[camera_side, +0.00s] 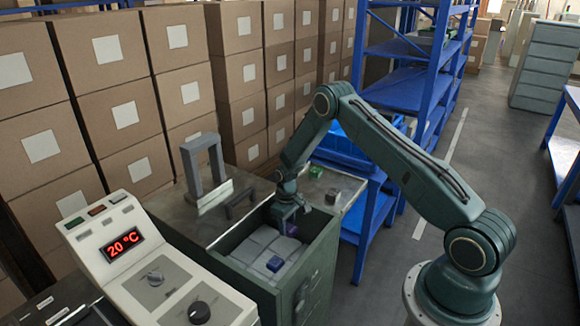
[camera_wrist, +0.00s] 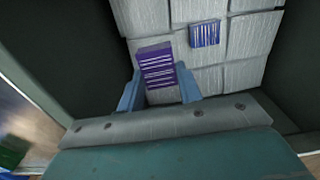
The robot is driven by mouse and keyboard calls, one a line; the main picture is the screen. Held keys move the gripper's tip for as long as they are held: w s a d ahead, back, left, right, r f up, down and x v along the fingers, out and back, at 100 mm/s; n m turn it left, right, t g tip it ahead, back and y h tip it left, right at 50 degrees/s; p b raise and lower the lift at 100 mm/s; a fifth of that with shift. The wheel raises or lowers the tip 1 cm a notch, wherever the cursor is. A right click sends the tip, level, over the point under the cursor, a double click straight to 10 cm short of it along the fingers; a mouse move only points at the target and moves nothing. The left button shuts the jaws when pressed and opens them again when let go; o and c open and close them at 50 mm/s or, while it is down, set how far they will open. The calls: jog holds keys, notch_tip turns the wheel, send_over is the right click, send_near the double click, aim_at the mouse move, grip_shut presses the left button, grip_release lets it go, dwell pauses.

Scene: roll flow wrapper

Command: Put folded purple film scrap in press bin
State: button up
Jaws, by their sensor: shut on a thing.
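The folded purple film scrap (camera_wrist: 155,65) is a small striped block held between the two fingers of my gripper (camera_wrist: 159,80). In the side view my gripper (camera_side: 287,210) points down inside the open green bin (camera_side: 322,248), and the purple scrap (camera_side: 292,230) shows beside its fingers. The scrap is close over the grey blocks (camera_side: 257,240) that line the bin's floor; I cannot tell whether it touches them. A blue striped block (camera_side: 274,264) lies on these grey blocks, apart from the scrap; it also shows in the wrist view (camera_wrist: 205,34).
A green block (camera_side: 316,172) and a dark red block (camera_side: 332,196) lie on the surface behind the bin. A grey frame (camera_side: 204,165) stands at the bin's left, and a control panel (camera_side: 150,262) is at front left. The bin walls surround my gripper.

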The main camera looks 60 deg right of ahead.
aim_at(287, 251)
jog(key=shift+f, duration=4.4)
jog(key=shift+f, duration=0.15)
jog(key=o, duration=1)
jog(key=shift+c, duration=0.2)
notch_tip(287, 251, up, 12)
jog(key=shift+r, duration=0.15)
